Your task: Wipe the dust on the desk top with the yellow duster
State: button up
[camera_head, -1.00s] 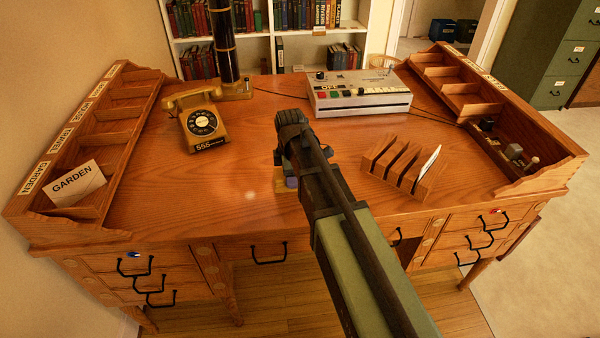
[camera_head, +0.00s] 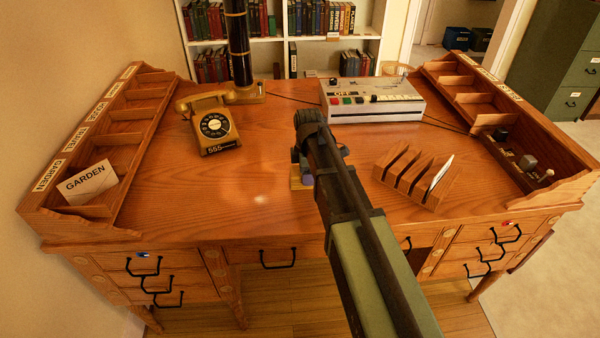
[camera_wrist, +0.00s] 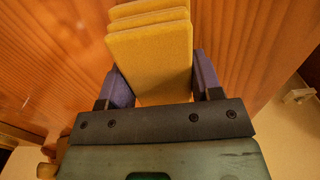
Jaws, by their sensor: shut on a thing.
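The yellow duster (camera_wrist: 150,62) is a layered yellow block between the two purple fingers of my gripper (camera_wrist: 163,85) in the wrist view. My gripper (camera_head: 302,176) is shut on it. In the head view only a small yellow edge of the duster (camera_head: 295,184) shows beside my arm. It is at the middle of the desk top (camera_head: 170,205), low over the wood; I cannot tell if it touches. A pale spot (camera_head: 260,198) shows left of the gripper; I cannot tell whether it is dust or glare.
A telephone (camera_head: 214,126) stands at the left back, a grey machine (camera_head: 370,102) at the back, and a wooden letter rack (camera_head: 415,178) right of my arm. Pigeonhole units line the left (camera_head: 105,140) and right (camera_head: 510,125) edges. The left front of the desk top is clear.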

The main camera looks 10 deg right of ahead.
jog(key=shift+s+d, duration=0.2)
jog(key=shift+d, duration=0.8)
jog(key=shift+s+d, duration=0.2)
jog(key=shift+d, duration=0.8)
jog(key=shift+s+d, duration=0.25)
jog(key=shift+d, duration=1.45)
jog(key=shift+s+d, duration=0.2)
jog(key=shift+d, duration=1.45)
jog(key=shift+s+d, duration=0.25)
jog(key=shift+d, duration=1.45)
jog(key=shift+a, duration=0.1)
jog(key=shift+w+a, duration=0.15)
jog(key=shift+a, duration=1.5)
jog(key=shift+w+a+r, duration=0.1)
jog(key=shift+w+a, duration=0.1)
jog(key=shift+a, duration=0.9)
jog(key=shift+w+a+f, duration=0.1)
jog(key=shift+w+a, duration=0.1)
jog(key=shift+a, duration=0.9)
jog(key=shift+w+a+r, duration=0.1)
jog(key=shift+w+a, duration=0.1)
jog(key=shift+a, duration=0.9)
jog(key=shift+w+a, duration=0.25)
jog(key=shift+a, duration=1)
jog(key=shift+w+a, duration=0.15)
jog(key=shift+a, duration=0.9)
jog(key=shift+w+a, duration=0.15)
jog(key=shift+a, duration=0.9)
